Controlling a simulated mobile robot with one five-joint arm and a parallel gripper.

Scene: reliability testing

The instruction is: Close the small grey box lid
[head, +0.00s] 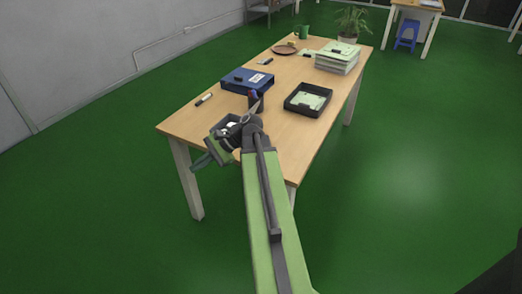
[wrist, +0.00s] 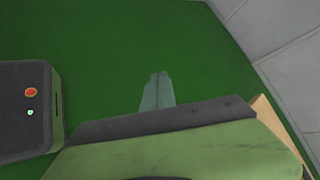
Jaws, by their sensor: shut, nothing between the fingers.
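My gripper (head: 203,161) is at the near left corner of the wooden table, beyond its edge, with the fingers angled down to the left. In the wrist view the pale, shut fingers (wrist: 157,90) have nothing between them and only green floor behind them. What seems to be the small grey box (head: 218,130) is at the near left corner of the table, close behind my wrist. My arm hides much of it, and I cannot tell how its lid stands. The box does not clearly show in the wrist view.
The wooden table (head: 283,80) carries a blue box (head: 247,80), a dark holder (head: 254,101) with tools, a black tray (head: 290,101), a stack of papers (head: 337,63), a plate (head: 284,50), a green mug (head: 303,32) and a marker (head: 204,99). The floor to the right is clear.

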